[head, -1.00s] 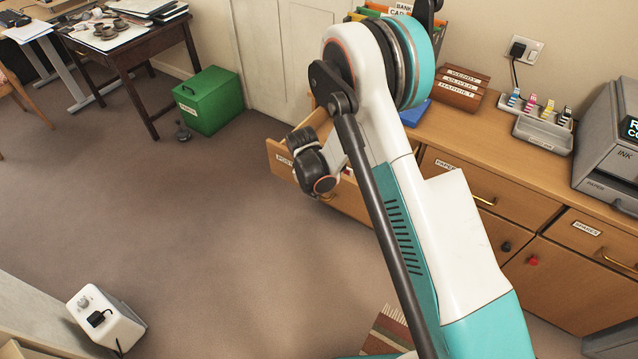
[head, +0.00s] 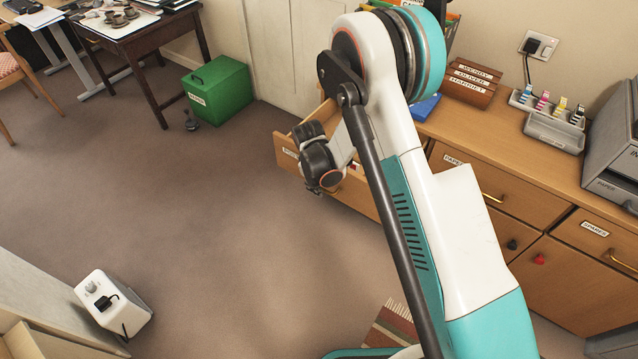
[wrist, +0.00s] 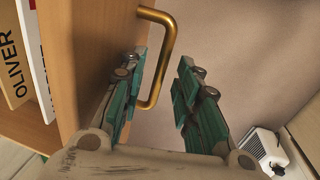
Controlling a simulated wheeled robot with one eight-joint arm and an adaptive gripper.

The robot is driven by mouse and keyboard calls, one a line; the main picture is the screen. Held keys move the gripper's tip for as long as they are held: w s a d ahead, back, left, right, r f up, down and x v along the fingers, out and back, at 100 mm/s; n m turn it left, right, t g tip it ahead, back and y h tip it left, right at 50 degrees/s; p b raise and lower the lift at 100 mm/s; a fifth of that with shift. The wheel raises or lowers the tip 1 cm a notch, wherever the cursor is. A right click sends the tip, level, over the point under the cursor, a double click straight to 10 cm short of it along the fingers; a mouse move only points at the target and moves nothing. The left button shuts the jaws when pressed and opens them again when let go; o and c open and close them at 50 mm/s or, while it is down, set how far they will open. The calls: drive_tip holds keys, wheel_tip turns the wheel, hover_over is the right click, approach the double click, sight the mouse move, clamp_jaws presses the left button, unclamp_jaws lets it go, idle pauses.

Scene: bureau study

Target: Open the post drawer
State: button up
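The post drawer (head: 366,202) stands pulled out from the wooden sideboard, its inside partly visible behind my arm. Its front label is partly covered by my gripper (head: 316,184), which is at the drawer front. In the wrist view, the drawer front (wrist: 85,60) stands at the left with a brass handle (wrist: 168,45). My gripper (wrist: 162,75) has its two green-padded fingers apart, with a clear gap between them. The handle's lower end is close to the left finger; I cannot tell whether they touch. A divider marked OLIVER (wrist: 12,50) shows inside the drawer.
The sideboard (head: 480,150) carries a wooden letter rack (head: 470,85), an ink tray (head: 553,132) and a printer (head: 615,150). A green box (head: 217,92) stands by the wall. A white device (head: 112,303) is at lower left. The carpet in the middle is clear.

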wheel_tip(320, 180, up, 12)
drive_tip(key=s+a, duration=0.1)
drive_tip(key=shift+s+a, duration=0.15)
drive_tip(key=shift+s, duration=0.25)
idle(0.5)
